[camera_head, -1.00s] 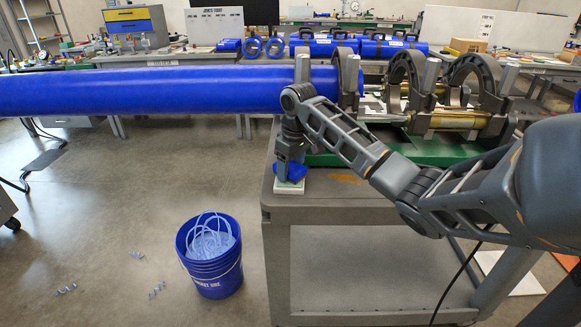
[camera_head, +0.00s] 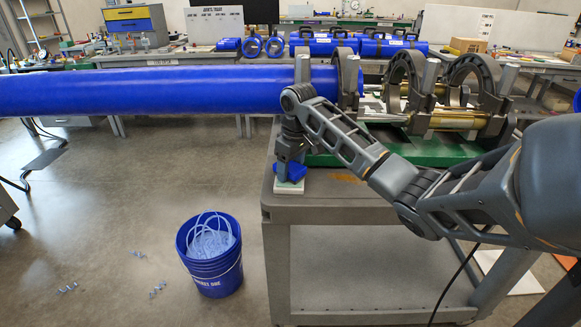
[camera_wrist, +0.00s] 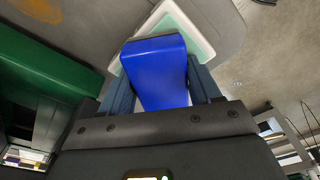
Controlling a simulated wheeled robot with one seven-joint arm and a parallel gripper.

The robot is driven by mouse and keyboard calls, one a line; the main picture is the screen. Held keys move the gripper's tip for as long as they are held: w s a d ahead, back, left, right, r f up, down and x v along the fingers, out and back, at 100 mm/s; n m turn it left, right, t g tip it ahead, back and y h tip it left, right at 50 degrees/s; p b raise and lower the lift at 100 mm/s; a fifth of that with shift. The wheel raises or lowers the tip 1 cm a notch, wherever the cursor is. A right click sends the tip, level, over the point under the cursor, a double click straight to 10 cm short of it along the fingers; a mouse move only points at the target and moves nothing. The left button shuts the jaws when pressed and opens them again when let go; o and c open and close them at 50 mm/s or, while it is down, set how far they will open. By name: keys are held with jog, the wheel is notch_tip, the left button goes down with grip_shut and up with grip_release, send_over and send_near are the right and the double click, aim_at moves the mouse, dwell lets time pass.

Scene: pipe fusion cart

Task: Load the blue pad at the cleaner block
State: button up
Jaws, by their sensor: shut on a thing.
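The blue pad (camera_head: 290,172) is between the fingers of my gripper (camera_head: 288,165), which is shut on it. In the wrist view the pad (camera_wrist: 160,72) fills the space between the two fingertips (camera_wrist: 160,85). In the wrist view the block (camera_wrist: 190,25) lies just beyond and partly behind the pad. The pad appears over the block; I cannot tell whether they touch.
The grey cart (camera_head: 345,208) carries a green base with a clamp machine (camera_head: 440,118). A long blue pipe (camera_head: 170,90) extends left from the clamps, above my gripper. A blue bucket (camera_head: 212,268) stands on the floor left of the cart. Small scraps lie on the open floor.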

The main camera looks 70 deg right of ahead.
aim_at(291, 166)
jog(key=shift+a+f, duration=0.1)
jog(key=shift+f, duration=0.15)
notch_tip(291, 166, up, 8)
jog(key=p, duration=0.7)
jog(key=shift+f, duration=0.25)
jog(key=shift+f, duration=0.1)
dwell(0.6)
